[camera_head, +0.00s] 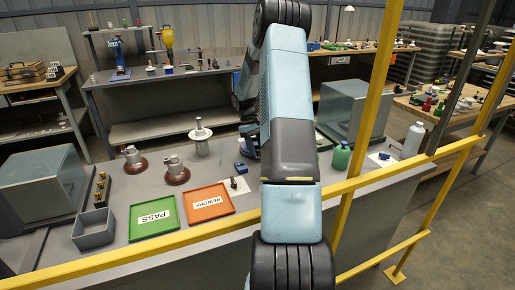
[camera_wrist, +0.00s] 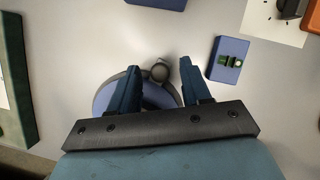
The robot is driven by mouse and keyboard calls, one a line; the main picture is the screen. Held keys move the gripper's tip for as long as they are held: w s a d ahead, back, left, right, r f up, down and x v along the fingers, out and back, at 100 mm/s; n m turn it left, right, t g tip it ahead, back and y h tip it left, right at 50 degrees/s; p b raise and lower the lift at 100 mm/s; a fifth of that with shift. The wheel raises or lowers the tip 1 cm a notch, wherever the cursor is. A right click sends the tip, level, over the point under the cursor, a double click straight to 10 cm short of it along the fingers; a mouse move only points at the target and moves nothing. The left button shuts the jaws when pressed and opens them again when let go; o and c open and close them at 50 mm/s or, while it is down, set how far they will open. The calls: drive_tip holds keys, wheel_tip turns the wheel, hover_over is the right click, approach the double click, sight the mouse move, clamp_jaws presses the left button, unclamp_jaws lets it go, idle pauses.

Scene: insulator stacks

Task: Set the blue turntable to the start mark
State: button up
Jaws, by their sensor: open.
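The blue turntable (camera_wrist: 157,97) lies below my gripper in the wrist view, a blue disc with a dark grey rim, partly covered by the fingers and palm. A small round grey knob (camera_wrist: 160,71) stands at its far edge. My gripper (camera_wrist: 160,66) is open, with one finger on each side of the knob; I cannot tell whether either touches it. In the head view my arm hides the gripper and most of the turntable; a bit of blue (camera_head: 246,149) shows beside the arm. I cannot make out the start mark.
A blue box with a green button (camera_wrist: 228,59) sits right of the gripper. A green tray (camera_head: 153,216), an orange tray (camera_head: 208,203) and a grey bin (camera_head: 93,230) stand on the bench. A yellow rail (camera_head: 150,246) crosses in front.

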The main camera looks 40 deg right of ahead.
drive_tip(key=shift+f, duration=0.1)
drive_tip(key=shift+c, duration=0.5)
clamp_jaws()
